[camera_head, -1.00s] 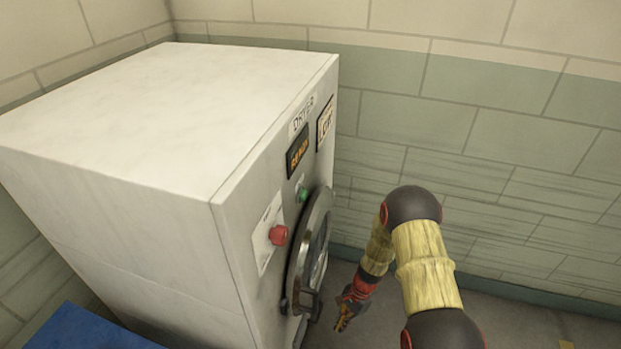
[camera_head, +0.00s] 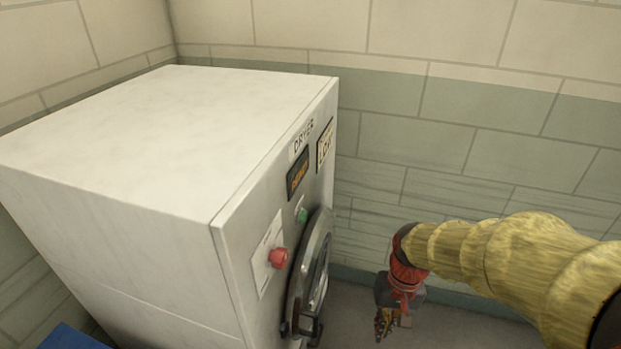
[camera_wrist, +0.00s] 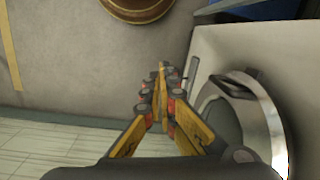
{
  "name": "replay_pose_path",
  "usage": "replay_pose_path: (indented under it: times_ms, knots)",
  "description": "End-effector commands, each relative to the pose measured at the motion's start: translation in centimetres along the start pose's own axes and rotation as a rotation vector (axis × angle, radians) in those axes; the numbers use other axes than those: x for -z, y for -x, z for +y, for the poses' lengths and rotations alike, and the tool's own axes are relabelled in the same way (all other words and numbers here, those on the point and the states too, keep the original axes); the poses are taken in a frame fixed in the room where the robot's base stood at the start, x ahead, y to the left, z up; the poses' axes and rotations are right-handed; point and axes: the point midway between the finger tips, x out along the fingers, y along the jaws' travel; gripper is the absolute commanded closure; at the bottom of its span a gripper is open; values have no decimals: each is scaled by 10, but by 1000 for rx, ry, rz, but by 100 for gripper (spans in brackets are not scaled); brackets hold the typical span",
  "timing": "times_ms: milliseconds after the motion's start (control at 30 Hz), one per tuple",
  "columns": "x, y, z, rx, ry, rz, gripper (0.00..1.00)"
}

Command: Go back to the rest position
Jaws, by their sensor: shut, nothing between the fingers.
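My gripper (camera_head: 384,325) hangs in front of the white dryer (camera_head: 150,135), to the right of its round door (camera_head: 312,265), with a visible gap in the head view. In the wrist view my gripper (camera_wrist: 159,80) has its yellow and black fingers drawn together at the tips, with nothing between them. The dryer door (camera_wrist: 262,120) lies to its right there, with a metal rim and a dark handle. The door looks closed against the dryer front. My yellow arm reaches in from the right in the head view.
A red button (camera_head: 278,257) and a green button (camera_head: 302,215) sit on the dryer front. A blue object (camera_head: 65,338) is at the lower left. A tiled wall (camera_head: 450,150) stands behind. A round brown object (camera_wrist: 137,8) is on the grey floor (camera_wrist: 90,60).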

Motion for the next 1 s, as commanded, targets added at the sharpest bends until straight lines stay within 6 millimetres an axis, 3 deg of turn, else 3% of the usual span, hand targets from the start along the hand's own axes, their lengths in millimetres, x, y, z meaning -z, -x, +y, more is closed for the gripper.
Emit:
replay_pose_path:
  times_ms: [100, 400, 700, 1000]
  knots:
    - [-22, 32, 7, -21, 48, 71, 100]
    - [-70, 93, 21, -65, 107, 273, 100]
    - [-96, 150, 21, -61, 119, 503, 100]
    - [-101, 167, 20, -57, 121, 564, 100]
